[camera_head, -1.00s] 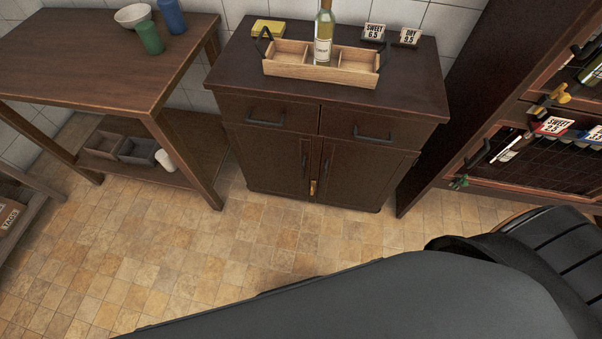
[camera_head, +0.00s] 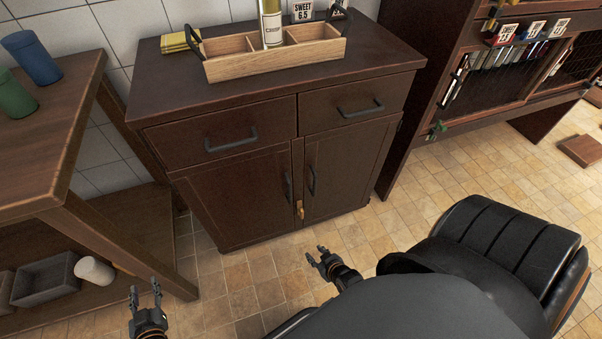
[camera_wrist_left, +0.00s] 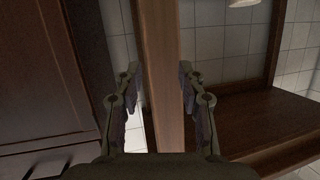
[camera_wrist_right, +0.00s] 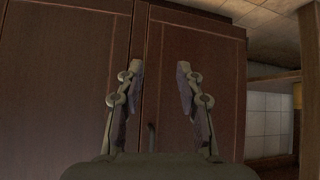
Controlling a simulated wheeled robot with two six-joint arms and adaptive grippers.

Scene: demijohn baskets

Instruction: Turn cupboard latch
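The small brass-coloured latch (camera_head: 300,209) sits low on the dark brown cupboard (camera_head: 240,190), where its two doors meet, below the two vertical door handles. In the head view it hangs roughly upright; I cannot make it out in the right wrist view. My right gripper (camera_head: 316,254) is open and empty, low in front of the cupboard and apart from it. The cupboard doors (camera_wrist_right: 170,40) fill much of the right wrist view beyond its fingers. My left gripper (camera_head: 145,290) is open and empty at the lower left, near the wooden table; a table leg (camera_wrist_left: 160,80) shows beyond its fingers.
The wooden table (camera_head: 50,130) with blue and green containers stands close on the left, its lower shelf holding a grey box (camera_head: 45,280). A wooden crate (camera_head: 270,62) with a bottle stands on the cupboard. A bottle rack (camera_head: 500,70) is at right. Tiled floor lies between.

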